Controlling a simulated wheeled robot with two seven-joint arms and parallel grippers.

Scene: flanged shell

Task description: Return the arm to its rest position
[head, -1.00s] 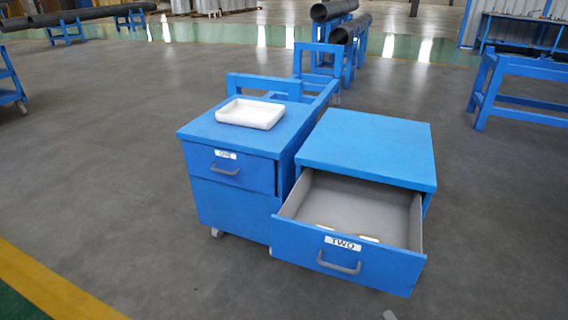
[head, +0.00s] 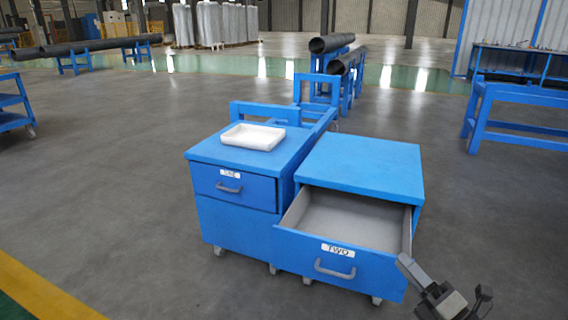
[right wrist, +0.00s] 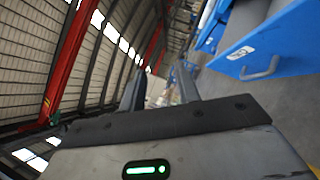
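My right gripper (head: 444,294) is at the lower right of the head view, in front of and to the right of the drawer marked TWO (head: 337,262). In the right wrist view its two fingers (right wrist: 160,82) stand apart with nothing between them. Drawer TWO is pulled open from the right blue cabinet (head: 362,165); its front hides part of the inside. The drawer marked ONE (head: 234,187) is shut in the left blue cabinet (head: 240,228). A white tray (head: 253,137) sits on top of that cabinet. My left gripper is not in view.
Blue frames stand behind the cabinets, with dark pipes (head: 331,44) on stands further back. A blue bench (head: 520,115) is at the right and a blue cart (head: 12,105) at the left. The grey floor around the cabinets is clear.

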